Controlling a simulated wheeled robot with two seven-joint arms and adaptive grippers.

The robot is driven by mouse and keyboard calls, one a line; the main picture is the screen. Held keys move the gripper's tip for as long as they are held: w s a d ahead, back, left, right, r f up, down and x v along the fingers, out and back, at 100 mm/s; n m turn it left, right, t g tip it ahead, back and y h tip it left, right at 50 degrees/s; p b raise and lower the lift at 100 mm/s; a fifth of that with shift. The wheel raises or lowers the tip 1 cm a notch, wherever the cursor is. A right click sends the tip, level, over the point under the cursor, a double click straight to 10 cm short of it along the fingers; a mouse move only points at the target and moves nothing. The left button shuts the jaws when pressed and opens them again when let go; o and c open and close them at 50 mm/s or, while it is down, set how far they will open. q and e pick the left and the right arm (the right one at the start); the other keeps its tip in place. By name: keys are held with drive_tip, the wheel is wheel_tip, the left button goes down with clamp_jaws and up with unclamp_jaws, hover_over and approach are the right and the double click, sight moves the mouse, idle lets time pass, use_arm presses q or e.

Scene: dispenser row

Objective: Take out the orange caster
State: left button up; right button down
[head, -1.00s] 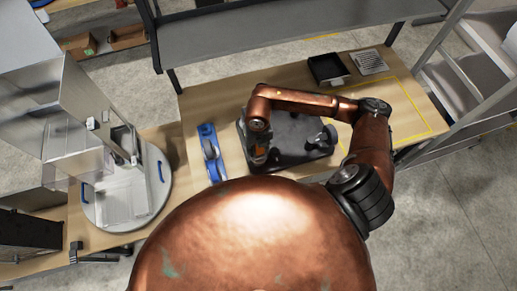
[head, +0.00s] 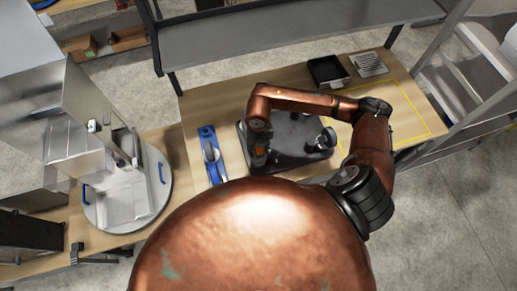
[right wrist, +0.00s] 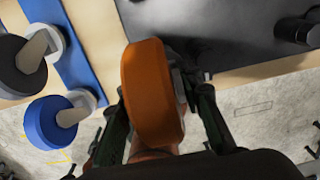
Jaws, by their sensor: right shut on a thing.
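The orange caster (right wrist: 150,95) fills the middle of the right wrist view, with its wheel turned towards the camera. My right gripper (right wrist: 157,115) is shut on it, one finger on each side. In the head view, a small patch of orange (head: 260,157) shows at the end of my right arm, over the left part of a dark plate (head: 290,165). Most of the right gripper is hidden there by my arm. My left gripper is not in view.
A blue strip (head: 204,137) lies left of the plate. The right wrist view shows a dark wheel (right wrist: 20,68) and a blue wheel (right wrist: 47,122) by it. A black tray (head: 325,70) is at the back right. A metal dispenser (head: 92,100) stands left. The yellow outlined area looks clear.

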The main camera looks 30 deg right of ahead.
drive_tip(key=shift+r+p, duration=1.05)
drive_tip(key=shift+r, duration=1.2)
